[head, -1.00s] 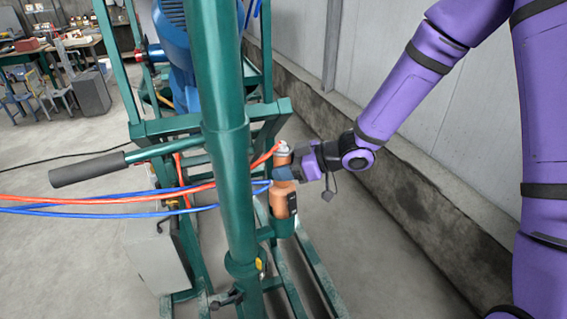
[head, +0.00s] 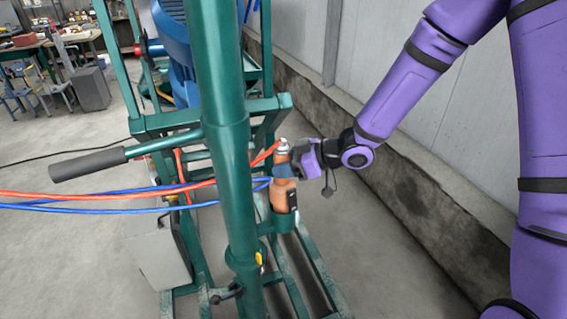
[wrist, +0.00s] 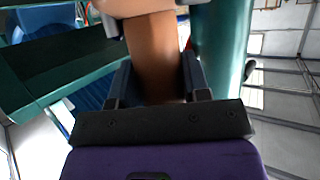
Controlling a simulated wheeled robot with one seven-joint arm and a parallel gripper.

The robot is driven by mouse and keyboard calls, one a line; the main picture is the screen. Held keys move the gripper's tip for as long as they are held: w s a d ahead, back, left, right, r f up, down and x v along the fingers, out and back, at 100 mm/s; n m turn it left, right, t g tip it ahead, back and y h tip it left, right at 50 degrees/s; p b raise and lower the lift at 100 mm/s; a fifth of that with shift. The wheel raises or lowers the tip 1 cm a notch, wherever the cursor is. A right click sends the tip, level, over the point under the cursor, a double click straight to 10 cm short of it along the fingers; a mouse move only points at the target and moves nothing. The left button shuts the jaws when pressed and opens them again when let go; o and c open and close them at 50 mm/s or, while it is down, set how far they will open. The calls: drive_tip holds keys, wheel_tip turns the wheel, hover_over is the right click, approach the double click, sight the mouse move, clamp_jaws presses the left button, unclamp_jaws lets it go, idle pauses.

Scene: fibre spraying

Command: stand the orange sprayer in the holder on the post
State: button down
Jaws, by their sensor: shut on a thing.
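The orange sprayer (head: 284,190) stands nearly upright just right of the thick green post (head: 232,160). Its pale top and a red hose end show at its upper end. My gripper (head: 287,171) is shut on the sprayer's upper body from the right. In the wrist view, the sprayer's orange-brown body (wrist: 153,55) lies between the two dark fingers (wrist: 155,85). The green holder (head: 279,223) sits on the post side at the sprayer's lower end. The sprayer's bottom is hidden at the holder's rim; I cannot tell how deep it sits.
Red (head: 110,195) and blue hoses (head: 110,206) run from the left past the post to the sprayer. A black-gripped handle (head: 88,164) sticks out left. Green frame rails lie below. A concrete-based wall (head: 400,190) is at the right, with open floor between.

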drive_tip(key=shift+f, duration=0.15)
drive_tip(key=c, duration=0.5)
unclamp_jaws()
